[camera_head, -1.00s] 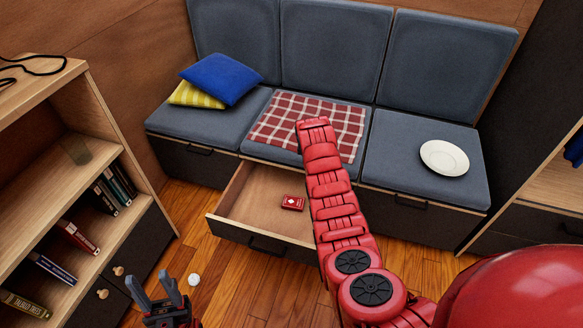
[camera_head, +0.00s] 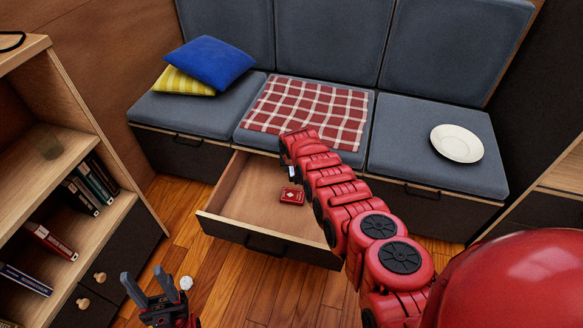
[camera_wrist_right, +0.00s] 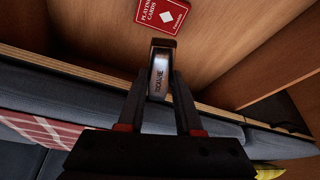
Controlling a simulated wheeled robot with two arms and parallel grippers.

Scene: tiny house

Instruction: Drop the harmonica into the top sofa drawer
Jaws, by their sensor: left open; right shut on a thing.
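The sofa drawer (camera_head: 246,200) under the middle seat is pulled open. A red playing-card box (camera_head: 292,196) lies inside it and also shows in the right wrist view (camera_wrist_right: 163,14). My right gripper (camera_wrist_right: 159,88) is shut on the harmonica (camera_wrist_right: 159,72), a silver and brown bar held by one end between the fingertips. In the right wrist view it is over the open drawer's interior, beside the card box. In the head view my right arm hides most of that gripper and the harmonica. My left gripper (camera_head: 153,286) is open and empty, low above the floor.
The grey sofa carries a blue pillow (camera_head: 208,64), a yellow striped pillow (camera_head: 178,82), a red checked cloth (camera_head: 305,110) and a white plate (camera_head: 457,143). A bookshelf (camera_head: 75,215) stands at left. A small white ball (camera_head: 186,283) lies on the floor.

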